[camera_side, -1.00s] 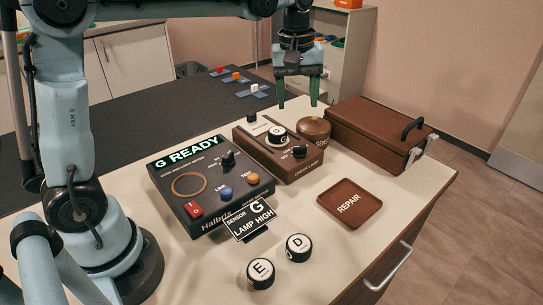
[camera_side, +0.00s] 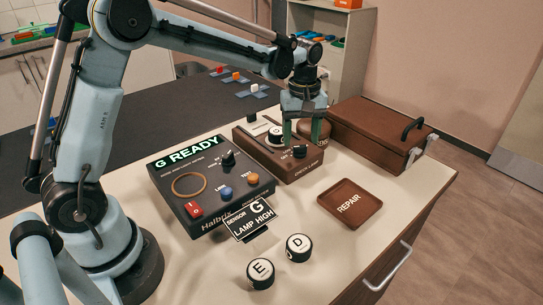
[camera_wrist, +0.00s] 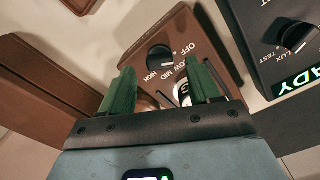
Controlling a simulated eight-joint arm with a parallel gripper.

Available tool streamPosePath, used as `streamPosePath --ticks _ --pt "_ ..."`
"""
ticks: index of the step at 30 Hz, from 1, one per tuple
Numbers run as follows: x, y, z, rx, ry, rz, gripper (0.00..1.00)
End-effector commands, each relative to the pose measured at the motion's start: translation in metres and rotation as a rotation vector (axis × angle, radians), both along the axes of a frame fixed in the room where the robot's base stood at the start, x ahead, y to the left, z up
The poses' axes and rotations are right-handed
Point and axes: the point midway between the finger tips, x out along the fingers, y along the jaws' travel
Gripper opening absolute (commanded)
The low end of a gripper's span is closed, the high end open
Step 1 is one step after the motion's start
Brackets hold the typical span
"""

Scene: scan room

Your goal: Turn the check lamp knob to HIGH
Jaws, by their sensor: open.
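The check lamp knob (camera_side: 299,152) is a small black knob on the front of the brown check lamp box (camera_side: 308,168). In the wrist view the knob (camera_wrist: 160,57) is ringed by OFF, LOW, MID and HIGH. Its white mark seems to lie on the OFF side. My gripper (camera_side: 302,139) is open, with its green fingers pointing down just above and behind the knob, apart from it. In the wrist view the knob lies beyond the fingertips. A white-topped sensor (camera_side: 275,133) sits on the box, partly hidden by my fingers in the wrist view.
A black tester (camera_side: 205,190) reading "G READY" stands left of the lamp box. A sign (camera_side: 250,219) reads "SENSOR G LAMP HIGH". Sensors E (camera_side: 261,272) and D (camera_side: 298,247), a REPAIR tray (camera_side: 348,224) and a brown case (camera_side: 370,135) are nearby.

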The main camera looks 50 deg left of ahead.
Motion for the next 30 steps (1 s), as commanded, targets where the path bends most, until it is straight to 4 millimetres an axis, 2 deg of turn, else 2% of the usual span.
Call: streamPosePath --ticks 6,17,27,30 --pt "0.0 0.0 -0.02 0.0 0.0 0.0 0.62" --pt "0.0 0.0 -0.024 0.0 0.0 0.0 0.6" --pt "0.0 0.0 -0.024 0.0 0.0 0.0 0.08" --pt "0.0 0.0 -0.024 0.0 0.0 -0.001 0.06"
